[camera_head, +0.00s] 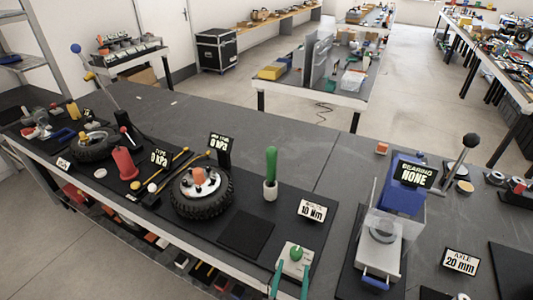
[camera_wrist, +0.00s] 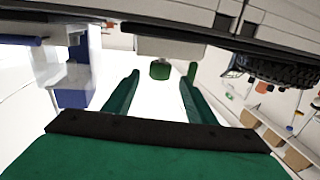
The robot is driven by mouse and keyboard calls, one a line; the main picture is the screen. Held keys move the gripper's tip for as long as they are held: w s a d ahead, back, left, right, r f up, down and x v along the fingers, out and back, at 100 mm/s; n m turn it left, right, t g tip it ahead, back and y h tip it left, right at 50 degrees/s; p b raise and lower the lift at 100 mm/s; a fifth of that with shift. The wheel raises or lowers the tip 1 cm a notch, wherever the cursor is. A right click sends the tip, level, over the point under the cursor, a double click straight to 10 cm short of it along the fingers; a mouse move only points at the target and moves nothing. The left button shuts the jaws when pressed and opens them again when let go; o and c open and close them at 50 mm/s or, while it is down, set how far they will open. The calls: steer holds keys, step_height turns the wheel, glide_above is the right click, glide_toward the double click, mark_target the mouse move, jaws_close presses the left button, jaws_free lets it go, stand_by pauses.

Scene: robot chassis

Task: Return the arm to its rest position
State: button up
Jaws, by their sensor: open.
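My gripper (camera_head: 292,272) shows at the bottom of the head view as two teal fingers, apart and with nothing held between them. The fingers also show in the wrist view (camera_wrist: 163,73). A green knob (camera_head: 297,253) on a white block (camera_head: 288,262) is close by the fingertips in the head view. In the wrist view the green knob (camera_wrist: 160,71) appears in the gap between the fingertips, upside down under the pale block (camera_wrist: 169,47). I cannot tell how far it is from them. The rest of my arm is not clearly visible.
A wheel with a tyre (camera_head: 201,204), a green-handled tool (camera_head: 271,170) and a red cylinder (camera_head: 125,164) stand on the dark bench left of my gripper. A blue and grey press (camera_head: 403,200) stands to the right. The bench behind is mostly clear.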

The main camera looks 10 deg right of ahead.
steer(key=s+a+f+n+y, duration=0.1)
steer(key=s+a+n+y, duration=0.15)
steer(key=s+a, duration=0.55)
steer(key=s+a+f+n+y, duration=0.1)
steer(key=s+a+y, duration=0.3)
steer(key=s, duration=0.9)
steer(key=s+a+r+g, duration=0.1)
steer(key=s+r, duration=0.2)
steer(key=s, duration=0.4)
steer(key=shift+a+r+n, duration=0.15)
steer(key=shift+n, duration=0.3)
